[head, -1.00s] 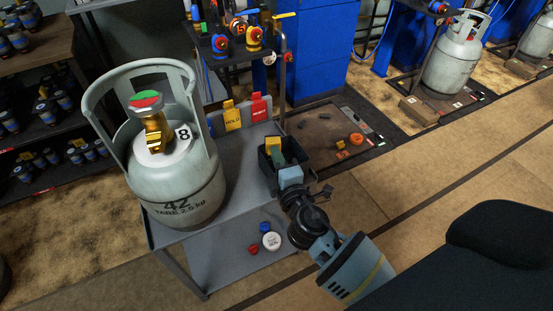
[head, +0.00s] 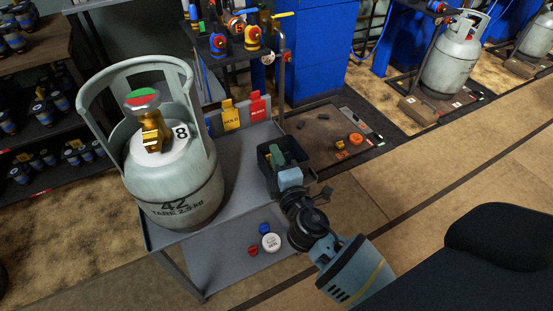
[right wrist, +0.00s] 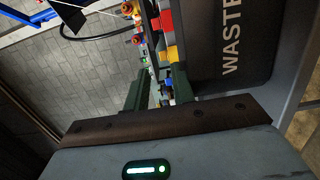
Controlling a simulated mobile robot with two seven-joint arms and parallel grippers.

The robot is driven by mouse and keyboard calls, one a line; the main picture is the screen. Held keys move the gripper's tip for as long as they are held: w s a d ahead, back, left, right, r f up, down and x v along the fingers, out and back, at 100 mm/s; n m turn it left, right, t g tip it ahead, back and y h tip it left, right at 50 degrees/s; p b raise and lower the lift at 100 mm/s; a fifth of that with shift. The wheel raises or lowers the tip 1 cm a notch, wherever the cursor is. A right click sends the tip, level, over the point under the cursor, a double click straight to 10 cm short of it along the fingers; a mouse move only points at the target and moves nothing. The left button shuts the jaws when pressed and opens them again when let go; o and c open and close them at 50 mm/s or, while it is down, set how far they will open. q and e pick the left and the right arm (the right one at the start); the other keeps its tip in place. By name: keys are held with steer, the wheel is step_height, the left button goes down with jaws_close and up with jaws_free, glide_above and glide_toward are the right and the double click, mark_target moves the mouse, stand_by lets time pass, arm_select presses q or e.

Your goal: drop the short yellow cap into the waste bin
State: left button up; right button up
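The waste bin (head: 266,178) is a small dark open box on the grey cart top. It also shows in the right wrist view, lettered WASTE (right wrist: 230,50). My right gripper (head: 278,158) is at the bin's mouth, its green fingers over the opening. In the right wrist view the fingers (right wrist: 157,92) stand apart with nothing seen held between them. The short yellow cap is not visible now; the bin's inside is mostly hidden by my gripper. My left gripper is not in view.
A grey gas cylinder (head: 175,185) marked 42 stands on the cart (head: 232,180), left of the bin. A yellow HOLD tag (head: 231,116) and a red tag (head: 257,107) stand at the cart's back. Small caps (head: 271,242) lie on the lower shelf.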

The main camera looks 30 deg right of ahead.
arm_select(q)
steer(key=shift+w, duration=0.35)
arm_select(e)
steer(key=shift+f, duration=0.25)
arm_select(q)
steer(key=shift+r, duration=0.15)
arm_select(e)
steer(key=shift+r, duration=0.1)
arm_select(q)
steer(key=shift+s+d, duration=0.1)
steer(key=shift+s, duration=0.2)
arm_select(e)
steer(key=s+a+r, duration=0.1)
steer(key=s, duration=1.1)
steer(key=shift+a, duration=0.35)
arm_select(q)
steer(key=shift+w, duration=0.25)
arm_select(e)
steer(key=shift+r, duration=0.1)
